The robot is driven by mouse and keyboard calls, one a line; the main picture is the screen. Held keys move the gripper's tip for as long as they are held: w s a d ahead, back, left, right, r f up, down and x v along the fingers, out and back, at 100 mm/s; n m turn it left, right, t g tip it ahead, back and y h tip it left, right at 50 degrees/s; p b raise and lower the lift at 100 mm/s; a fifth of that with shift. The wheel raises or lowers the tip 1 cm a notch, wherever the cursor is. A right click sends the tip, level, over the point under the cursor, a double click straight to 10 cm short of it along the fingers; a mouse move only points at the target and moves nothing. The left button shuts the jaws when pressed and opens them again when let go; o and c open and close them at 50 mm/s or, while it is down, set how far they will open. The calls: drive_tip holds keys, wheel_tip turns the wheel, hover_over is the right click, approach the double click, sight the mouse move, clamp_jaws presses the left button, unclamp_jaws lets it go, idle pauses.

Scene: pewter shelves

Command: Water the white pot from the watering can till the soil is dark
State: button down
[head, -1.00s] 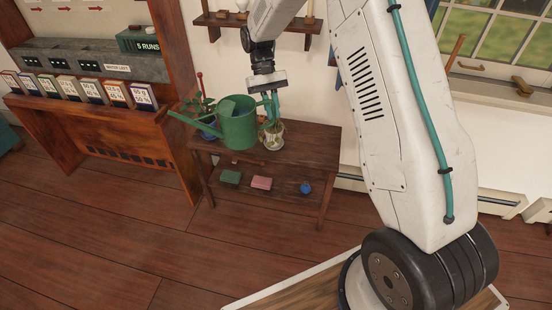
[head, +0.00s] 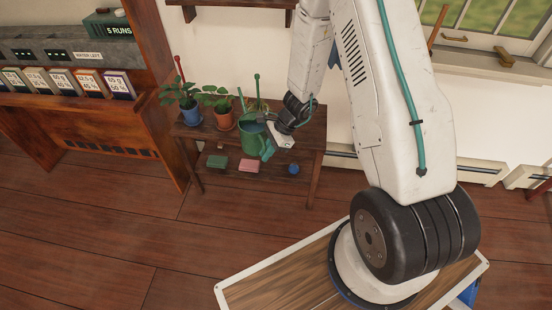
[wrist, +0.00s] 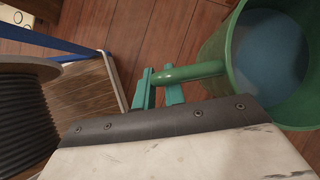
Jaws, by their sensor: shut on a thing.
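My gripper (head: 274,142) is shut on the handle of the green watering can (head: 252,141). In the wrist view, the teal fingers (wrist: 160,88) close around the handle, and the can (wrist: 228,62) is open-topped with blue-grey water (wrist: 270,50) inside. The can is held in front of the wooden bench. A thin green part, seemingly its spout (head: 241,99), points up and back. A plant (head: 258,105) with a green stake shows just behind the can. Its pot is hidden by the can, so neither the white pot nor its soil can be made out.
A blue pot (head: 192,117) and a terracotta pot (head: 225,121), both with leafy plants, stand on the bench (head: 305,135) left of the can. A green box (head: 217,162), a pink box (head: 249,166) and a blue ball (head: 294,169) are on its lower shelf. Open floor lies in front.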

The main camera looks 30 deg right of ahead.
drive_tip(key=shift+s+d+f+m+g+y, duration=0.1)
drive_tip(key=shift+s+d+m+g, duration=0.2)
drive_tip(key=shift+s+m, duration=0.3)
drive_tip(key=shift+s+d+f+m+g+y, duration=0.15)
drive_tip(key=shift+s+d+m, duration=0.1)
drive_tip(key=shift+s+m, duration=0.3)
drive_tip(key=shift+s+d+r+m+g+y, duration=0.1)
drive_tip(key=shift+s+d+m+g, duration=0.2)
drive_tip(key=shift+s+m, duration=0.3)
drive_tip(key=shift+w+r+g, duration=0.15)
drive_tip(key=shift+r+g, duration=0.2)
drive_tip(key=shift+r, duration=1.05)
idle(0.8)
drive_tip(key=shift+r+y, duration=0.25)
drive_tip(key=shift+r, duration=0.1)
drive_tip(key=shift+w+d+r+m+g, duration=0.15)
drive_tip(key=shift+r+m+g, duration=0.2)
drive_tip(key=shift+r, duration=0.4)
idle(1.5)
idle(0.4)
